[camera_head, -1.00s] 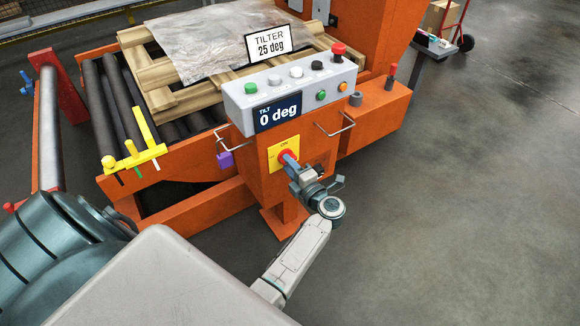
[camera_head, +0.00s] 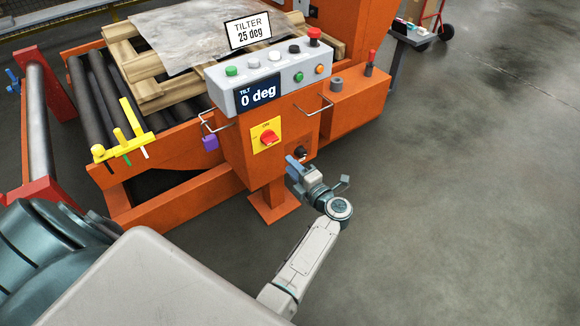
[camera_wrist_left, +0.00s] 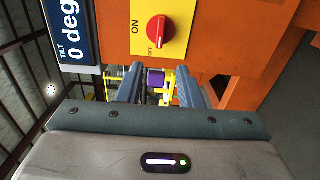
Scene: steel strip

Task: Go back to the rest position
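The red rotary switch (camera_head: 267,138) sits on a yellow plate marked ON on the front of the orange control post. It also shows in the left wrist view (camera_wrist_left: 160,30), uncovered, with ON and OFF lettering beside it; I cannot tell its setting surely. My left gripper (camera_head: 293,167) is in front of the post, below and right of the switch, apart from it. In the left wrist view its two fingers (camera_wrist_left: 160,87) are spread with nothing held between them. My right gripper is in neither view.
A grey button panel (camera_head: 270,75) tops the post, with a display reading 0 deg (camera_head: 260,93) and a TILTER 25 deg sign (camera_head: 248,31) above. Wire handles (camera_head: 314,107) stick out at the sides. Grey floor (camera_head: 450,200) to the right is clear.

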